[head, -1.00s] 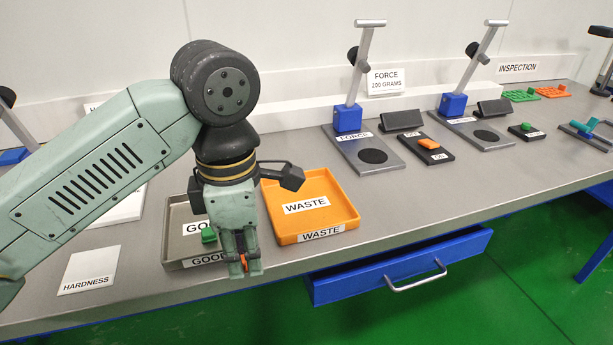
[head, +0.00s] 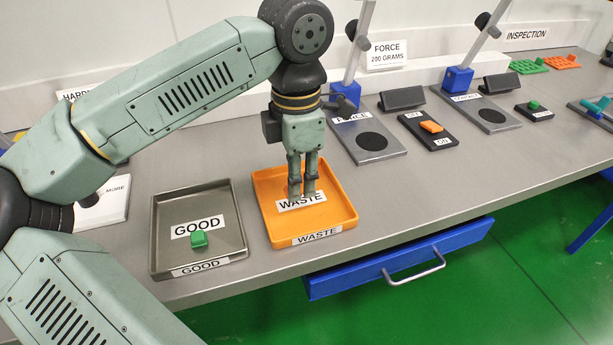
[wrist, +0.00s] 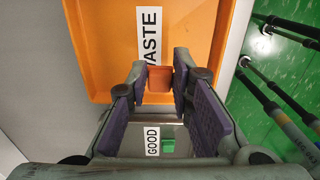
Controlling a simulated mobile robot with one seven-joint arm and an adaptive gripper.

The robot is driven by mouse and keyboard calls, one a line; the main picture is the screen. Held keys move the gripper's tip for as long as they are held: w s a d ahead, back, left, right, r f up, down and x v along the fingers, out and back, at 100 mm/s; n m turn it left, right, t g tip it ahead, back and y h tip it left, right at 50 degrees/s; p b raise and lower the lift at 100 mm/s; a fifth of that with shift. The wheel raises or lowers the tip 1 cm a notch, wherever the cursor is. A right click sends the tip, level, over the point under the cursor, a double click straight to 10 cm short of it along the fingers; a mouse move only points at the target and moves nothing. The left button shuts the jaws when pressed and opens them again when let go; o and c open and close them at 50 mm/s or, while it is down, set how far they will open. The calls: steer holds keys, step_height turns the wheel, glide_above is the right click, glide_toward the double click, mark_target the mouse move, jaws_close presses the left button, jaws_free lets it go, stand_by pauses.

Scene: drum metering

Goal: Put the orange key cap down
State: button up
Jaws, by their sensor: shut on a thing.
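My gripper (head: 303,193) points down over the orange WASTE tray (head: 268,205). In the wrist view my gripper (wrist: 160,82) is shut on the orange key cap (wrist: 160,76), held between the purple-padded fingertips. The WASTE tray also shows in the wrist view (wrist: 98,40), beyond the cap. In the head view the cap cannot be made out against the fingers and the orange tray. I cannot tell how high it is above the tray floor.
The grey GOOD tray (head: 168,225) stands to the left with a green key cap (head: 199,240) in it. The FORCE stand (head: 352,120) is behind to the right. A black switch block with an orange key (head: 431,126) lies farther right. A blue drawer (head: 345,276) is below the bench.

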mark_target(307, 200)
steer(key=shift+w+d, duration=0.65)
steer(key=shift+w, duration=0.15)
steer(key=shift+w+f, duration=0.1)
steer(key=shift+f, duration=0.1)
steer(key=shift+f+p, duration=0.7)
steer(key=shift+f, duration=0.95)
steer(key=shift+f, duration=0.15)
steer(key=o, duration=0.7)
steer(key=shift+r, duration=0.3)
step_height(307, 200, up, 12)
steer(key=shift+f+b, duration=0.1)
steer(key=shift+b, duration=0.6)
steer(key=shift+f, duration=0.1)
